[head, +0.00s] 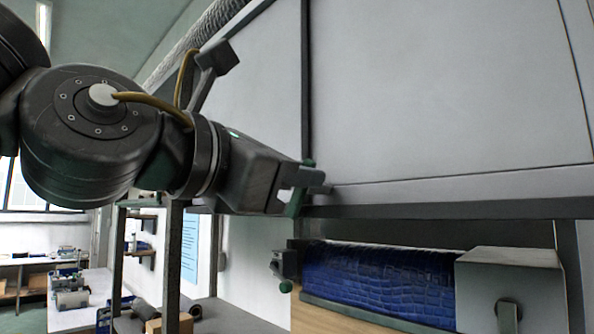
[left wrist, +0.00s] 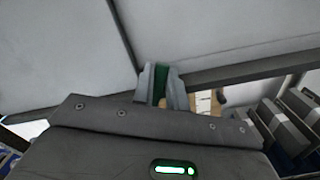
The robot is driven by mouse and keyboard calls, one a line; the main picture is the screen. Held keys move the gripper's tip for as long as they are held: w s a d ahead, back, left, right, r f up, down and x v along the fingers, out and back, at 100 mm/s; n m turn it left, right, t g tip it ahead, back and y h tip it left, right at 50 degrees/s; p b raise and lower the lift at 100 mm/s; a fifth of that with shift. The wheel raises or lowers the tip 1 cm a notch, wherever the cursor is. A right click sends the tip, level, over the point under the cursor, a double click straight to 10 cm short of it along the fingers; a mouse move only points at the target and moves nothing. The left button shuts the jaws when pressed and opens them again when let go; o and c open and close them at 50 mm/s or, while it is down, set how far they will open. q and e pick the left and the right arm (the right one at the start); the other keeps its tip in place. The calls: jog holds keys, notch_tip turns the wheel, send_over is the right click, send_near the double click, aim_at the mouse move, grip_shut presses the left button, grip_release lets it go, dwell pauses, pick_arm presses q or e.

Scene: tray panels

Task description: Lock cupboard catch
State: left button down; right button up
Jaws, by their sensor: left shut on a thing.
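The cupboard has large pale grey panels (head: 440,90) with dark frame strips. My left gripper (head: 306,185) is at the lower edge of the cupboard, by a vertical seam between panels. It is shut on a green catch lever (head: 294,204), whose ends show above and below the fingers. In the left wrist view, the green lever (left wrist: 160,84) stands between the two grey fingers (left wrist: 161,92), against the dark frame strip. The rest of the catch is hidden by the gripper. My right gripper is not in view.
Below the cupboard, a blue textured roll (head: 380,280) sits beside a pale box-like end piece (head: 510,285). A small dark fitting with a green knob (head: 286,287) is at the roll's left end. A cluttered bench (head: 75,320) stands farther back at left.

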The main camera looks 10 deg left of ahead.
pick_arm(q)
jog(key=n+b, duration=0.1)
jog(key=n, duration=0.1)
jog(key=w+a+n+b, duration=0.1)
jog(key=b, duration=0.1)
jog(key=a+n+b, duration=0.1)
jog(key=n+b, duration=0.1)
jog(key=shift+w+r+n, duration=0.15)
jog(key=shift+r+n, duration=0.15)
jog(key=shift+r, duration=0.05)
jog(key=c, duration=1.4)
grip_release()
jog(key=shift+f, duration=0.1)
